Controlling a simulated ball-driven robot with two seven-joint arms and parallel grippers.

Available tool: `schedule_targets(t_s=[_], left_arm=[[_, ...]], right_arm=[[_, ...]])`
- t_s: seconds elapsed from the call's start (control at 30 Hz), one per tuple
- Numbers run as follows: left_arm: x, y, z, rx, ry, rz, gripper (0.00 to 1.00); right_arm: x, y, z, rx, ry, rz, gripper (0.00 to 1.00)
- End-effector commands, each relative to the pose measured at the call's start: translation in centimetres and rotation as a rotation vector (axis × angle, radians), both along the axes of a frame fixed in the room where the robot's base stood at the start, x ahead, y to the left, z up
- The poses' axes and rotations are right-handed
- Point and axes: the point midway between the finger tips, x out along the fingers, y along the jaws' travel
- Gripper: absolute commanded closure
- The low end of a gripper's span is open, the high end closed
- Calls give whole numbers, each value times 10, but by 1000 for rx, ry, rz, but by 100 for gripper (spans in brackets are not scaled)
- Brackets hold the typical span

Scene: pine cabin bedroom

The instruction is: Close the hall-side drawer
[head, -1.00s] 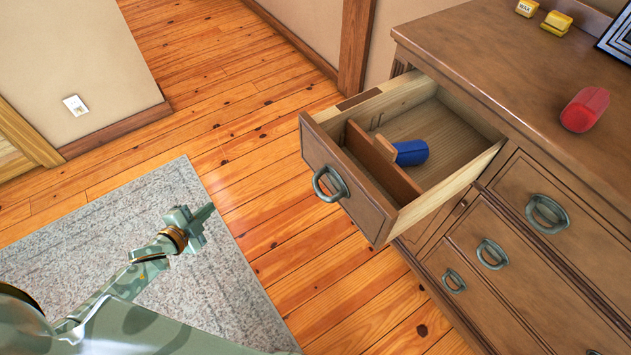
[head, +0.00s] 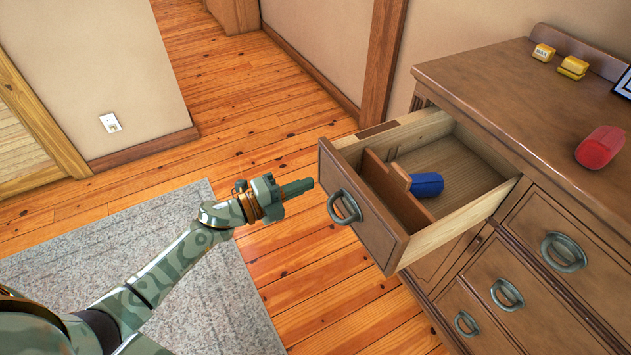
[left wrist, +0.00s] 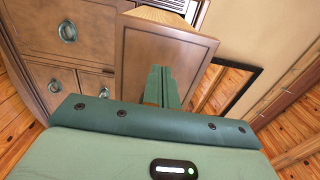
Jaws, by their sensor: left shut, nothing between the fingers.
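The hall-side drawer (head: 357,203) of the brown dresser is pulled well out, with its metal ring handle (head: 344,207) on the front. A wooden divider (head: 395,193) and a blue object (head: 427,184) lie inside it. My left gripper (head: 312,185) is shut and empty, just in front of the drawer front and left of the handle. In the left wrist view the shut fingers (left wrist: 161,88) point at the drawer front (left wrist: 150,60); I cannot tell whether they touch it. The handle is hidden there. My right gripper is not in view.
The dresser top (head: 500,85) holds a red object (head: 600,147), yellow items (head: 572,68) and part of a framed picture. Other dresser drawers (head: 540,240) are shut. A grey rug (head: 180,275) lies on the plank floor. A wall with an outlet (head: 110,123) stands at left.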

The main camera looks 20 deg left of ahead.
Motion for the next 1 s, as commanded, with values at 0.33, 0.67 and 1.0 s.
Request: schedule_targets(t_s=[0.33, 0.67, 1.0], left_arm=[[26, -20, -1, -1, 2, 1, 100], [26, -20, 0, -1, 2, 1, 100], [31, -24, 0, -1, 0, 1, 100]], right_arm=[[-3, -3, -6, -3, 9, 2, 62], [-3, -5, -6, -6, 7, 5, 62], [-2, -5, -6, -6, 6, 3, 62]])
